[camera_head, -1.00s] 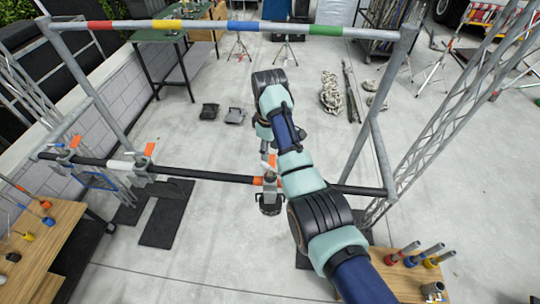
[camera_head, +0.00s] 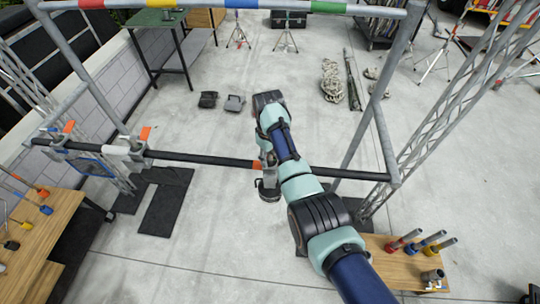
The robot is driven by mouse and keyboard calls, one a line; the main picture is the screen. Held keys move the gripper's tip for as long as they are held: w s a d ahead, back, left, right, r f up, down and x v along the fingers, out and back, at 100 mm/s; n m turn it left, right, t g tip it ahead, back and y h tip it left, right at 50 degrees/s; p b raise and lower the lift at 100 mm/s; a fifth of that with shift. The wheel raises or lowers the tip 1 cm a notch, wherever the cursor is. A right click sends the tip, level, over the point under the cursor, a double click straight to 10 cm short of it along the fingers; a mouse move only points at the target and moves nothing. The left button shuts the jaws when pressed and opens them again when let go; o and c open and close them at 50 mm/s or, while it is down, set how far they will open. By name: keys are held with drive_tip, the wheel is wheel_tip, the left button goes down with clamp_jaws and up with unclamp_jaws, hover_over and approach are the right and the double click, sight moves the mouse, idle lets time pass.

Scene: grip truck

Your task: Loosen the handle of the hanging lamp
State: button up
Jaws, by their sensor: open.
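My gripper (camera_head: 266,152) is at the clamp, pointing down from the wrist above the pipe. It is small and partly merged with the clamp in this view; its jaws are open. The lamp's handle is hidden behind my gripper and arm, so I cannot tell whether the fingers touch it.
Two other clamps with orange handles (camera_head: 145,134) sit on the pipe's left. A grey frame (camera_head: 376,130) and a lattice truss (camera_head: 440,120) stand at right. Wooden tables are at left (camera_head: 50,240) and lower right (camera_head: 395,262).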

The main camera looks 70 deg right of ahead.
clamp_jaws()
drive_tip(key=shift+r+n+p, duration=0.15)
drive_tip(key=shift+n+p, duration=0.6)
drive_tip(key=shift+n, duration=0.45)
unclamp_jaws()
